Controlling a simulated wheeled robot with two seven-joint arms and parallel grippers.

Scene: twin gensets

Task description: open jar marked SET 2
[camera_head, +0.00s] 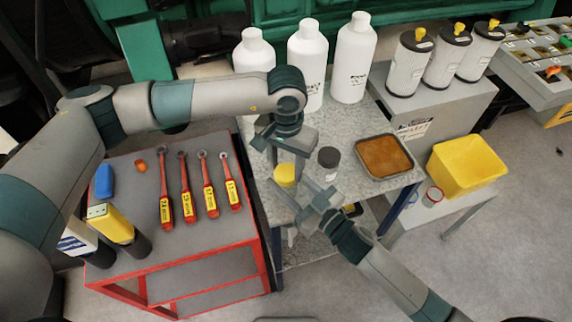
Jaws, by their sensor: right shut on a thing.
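A jar with a yellow lid (285,174) stands on the speckled grey table, its body mostly hidden by my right gripper. My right gripper (296,188) comes in from the lower right, its fingers on either side of this jar's body, and is shut on it. My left gripper (286,158) points down just above the yellow lid, its fingers apart and seemingly empty. A second jar with a dark lid (328,160) stands just to the right. No SET 2 mark is legible on either jar.
A rusty-brown tray (384,156) lies right of the jars. White bottles (308,58) stand behind. A red-framed cart (255,236) with wrenches (186,190) is on the left. A yellow bin (464,166) and filter canisters (410,66) are on the right.

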